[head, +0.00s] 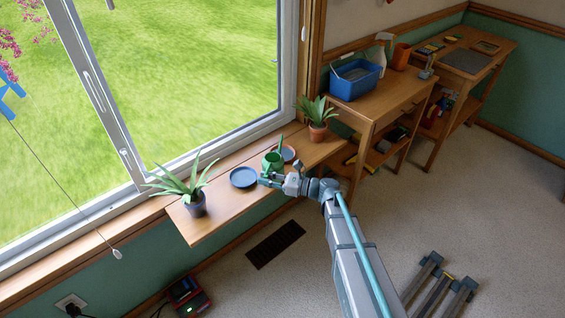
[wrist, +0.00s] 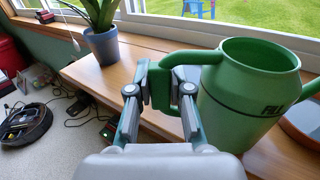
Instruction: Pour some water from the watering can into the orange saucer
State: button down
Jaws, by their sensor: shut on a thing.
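The green watering can (head: 272,162) stands upright at the wooden window shelf (head: 225,213). In the wrist view the can (wrist: 245,95) fills the right side, with its open top and lettering showing. My gripper (head: 270,181) is at the can's near side. In the wrist view its fingers (wrist: 173,92) are shut on the can's handle. I cannot tell whether the can's base touches the shelf. The orange saucer (head: 289,152) lies just behind and right of the can, partly hidden by it; its edge also shows at the wrist view's right side (wrist: 304,128).
A blue saucer (head: 243,178) lies left of the can. Potted plants stand at the shelf's left (head: 195,205) and right (head: 318,128) ends. The window (head: 190,90) runs behind. A side table (head: 375,108) with a blue bin (head: 356,84) stands beyond.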

jog(key=shift+f, duration=0.35)
jog(key=shift+r, duration=0.15)
jog(key=s+a+r+p, duration=0.1)
jog(key=s+r+p, duration=0.1)
jog(key=s+r, duration=0.2)
jog(key=shift+s+r, duration=0.4)
jog(key=shift+s, duration=0.05)
jog(key=shift+p, duration=0.3)
